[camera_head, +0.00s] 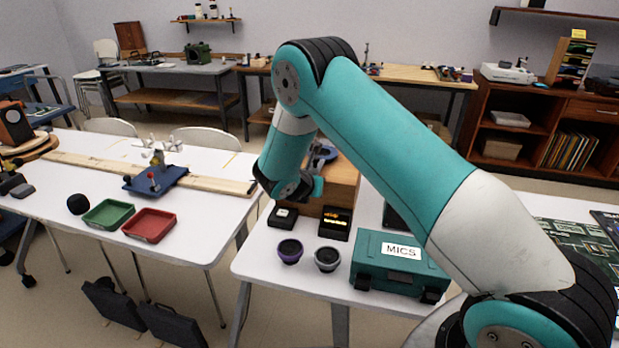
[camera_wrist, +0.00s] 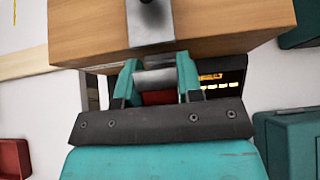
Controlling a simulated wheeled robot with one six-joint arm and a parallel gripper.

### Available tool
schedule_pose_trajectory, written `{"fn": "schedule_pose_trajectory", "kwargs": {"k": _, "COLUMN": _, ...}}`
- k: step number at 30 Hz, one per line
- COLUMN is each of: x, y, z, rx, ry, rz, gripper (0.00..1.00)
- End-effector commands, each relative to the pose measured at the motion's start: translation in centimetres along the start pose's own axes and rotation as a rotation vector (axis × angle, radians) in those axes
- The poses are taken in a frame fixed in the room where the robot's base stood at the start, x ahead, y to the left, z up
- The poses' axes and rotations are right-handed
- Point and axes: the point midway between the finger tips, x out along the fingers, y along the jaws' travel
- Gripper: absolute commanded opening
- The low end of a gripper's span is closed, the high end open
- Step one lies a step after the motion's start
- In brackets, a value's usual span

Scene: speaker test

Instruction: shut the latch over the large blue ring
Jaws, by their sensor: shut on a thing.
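A wooden box (camera_head: 344,190) stands on the near white table, partly hidden behind my arm. A bluish curved piece (camera_head: 322,155), perhaps the large blue ring, shows on top of it beside my arm. In the wrist view a grey metal strap (camera_wrist: 150,22) runs over the top of the wooden box (camera_wrist: 90,35) to its edge. My gripper (camera_wrist: 158,78) is at that edge, its two teal fingers closed on a grey metal piece, apparently the latch (camera_wrist: 154,76). A dark red patch shows below it between the fingers. The ring is not clear in the wrist view.
A teal MICS case (camera_head: 385,268), a purple cup (camera_head: 290,251), a grey cup (camera_head: 327,259) and a black box with lit yellow marks (camera_head: 335,224) stand in front of the wooden box. A red tray (camera_head: 149,226) lies on the left table.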

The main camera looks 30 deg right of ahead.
Motion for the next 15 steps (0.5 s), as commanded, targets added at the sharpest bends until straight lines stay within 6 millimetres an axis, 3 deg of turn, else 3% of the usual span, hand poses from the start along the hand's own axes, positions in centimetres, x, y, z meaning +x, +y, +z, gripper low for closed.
{"fn": "schedule_pose_trajectory", "kwargs": {"k": 15, "x": 0.11, "y": -0.13, "z": 0.12, "rx": -0.003, "ry": 0.040, "rz": -0.002, "gripper": 0.00}}
